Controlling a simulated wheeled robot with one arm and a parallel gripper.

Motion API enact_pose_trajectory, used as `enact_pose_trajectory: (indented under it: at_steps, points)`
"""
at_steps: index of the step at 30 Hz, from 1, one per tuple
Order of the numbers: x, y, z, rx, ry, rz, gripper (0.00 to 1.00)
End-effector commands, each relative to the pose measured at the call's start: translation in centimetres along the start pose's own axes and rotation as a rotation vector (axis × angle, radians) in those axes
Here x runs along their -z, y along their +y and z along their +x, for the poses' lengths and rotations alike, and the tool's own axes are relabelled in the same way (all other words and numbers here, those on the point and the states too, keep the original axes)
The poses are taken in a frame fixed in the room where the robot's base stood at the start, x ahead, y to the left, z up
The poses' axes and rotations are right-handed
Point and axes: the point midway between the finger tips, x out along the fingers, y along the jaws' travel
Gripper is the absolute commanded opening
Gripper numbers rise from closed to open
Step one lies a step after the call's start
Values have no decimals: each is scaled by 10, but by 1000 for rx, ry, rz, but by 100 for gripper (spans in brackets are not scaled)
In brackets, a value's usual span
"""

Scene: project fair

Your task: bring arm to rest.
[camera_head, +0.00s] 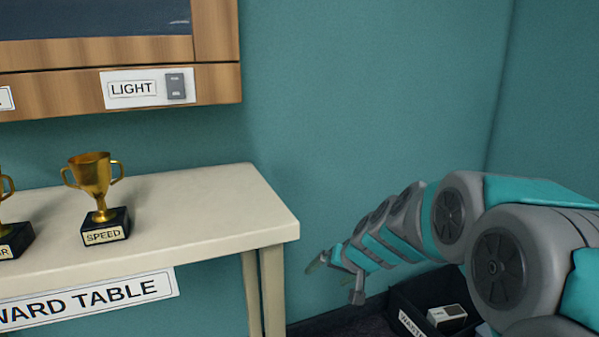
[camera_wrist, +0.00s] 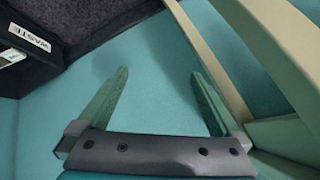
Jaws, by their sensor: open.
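My gripper (camera_head: 337,278) shows in the head view at the end of my outstretched grey and teal arm, to the right of the table's right end and below its top. In the wrist view my gripper (camera_wrist: 158,95) has its two fingers spread wide apart, with nothing between them but the teal wall behind. The gripper is open and empty. The arm reaches in from the right side of the head view.
The award table (camera_head: 215,205) stands at left, bearing a gold SPEED trophy (camera_head: 92,178) and a partly cut-off trophy (camera_head: 8,235). A LIGHT switch panel (camera_head: 148,88) is above. A dark waste bin (camera_head: 405,305) stands below my arm; it also shows in the wrist view (camera_wrist: 50,28).

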Motion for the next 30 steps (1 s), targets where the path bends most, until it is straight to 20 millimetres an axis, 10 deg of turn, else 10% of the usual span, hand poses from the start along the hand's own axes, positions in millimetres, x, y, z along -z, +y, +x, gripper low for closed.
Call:
enact_pose_trajectory:
  at_steps: [8,18,30]
  points:
    - [-144,4,-83,-83,-308,-90,100]
    - [-292,64,-187,-319,-628,-99,100]
    - [-328,85,-217,-402,-707,-84,100]
